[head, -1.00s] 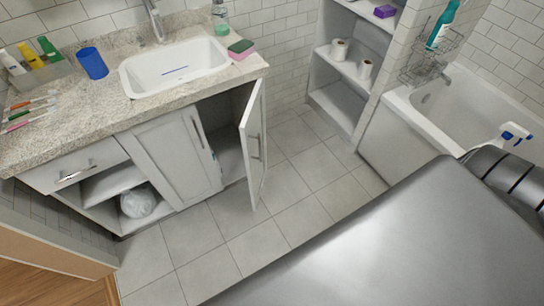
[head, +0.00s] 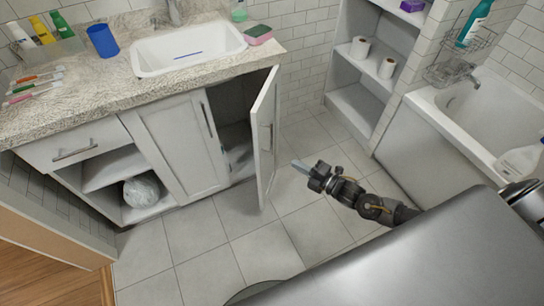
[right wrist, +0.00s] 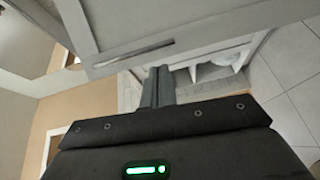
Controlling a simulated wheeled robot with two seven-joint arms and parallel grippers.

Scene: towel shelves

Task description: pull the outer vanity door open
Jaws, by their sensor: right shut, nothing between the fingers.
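The outer vanity door (head: 264,150) is a white panel at the right end of the vanity. It stands partly open, swung out from the cabinet, with a bar handle on its right-hand face. My right gripper (head: 297,163) is just right of this door in the head view, apart from it in the picture, with its fingers pointing at it. In the right wrist view the shut fingers (right wrist: 158,86) hold nothing. A white door panel (right wrist: 190,22) with a bar handle (right wrist: 132,54) lies across the top, beyond the fingertips. My left gripper is not in view.
The inner vanity door (head: 180,145) is closed. The countertop (head: 75,98) holds a sink (head: 190,48) and a blue cup (head: 102,41). Right are an open shelf unit (head: 358,105) and the bathtub (head: 420,140). Tiled floor is clear around the open door.

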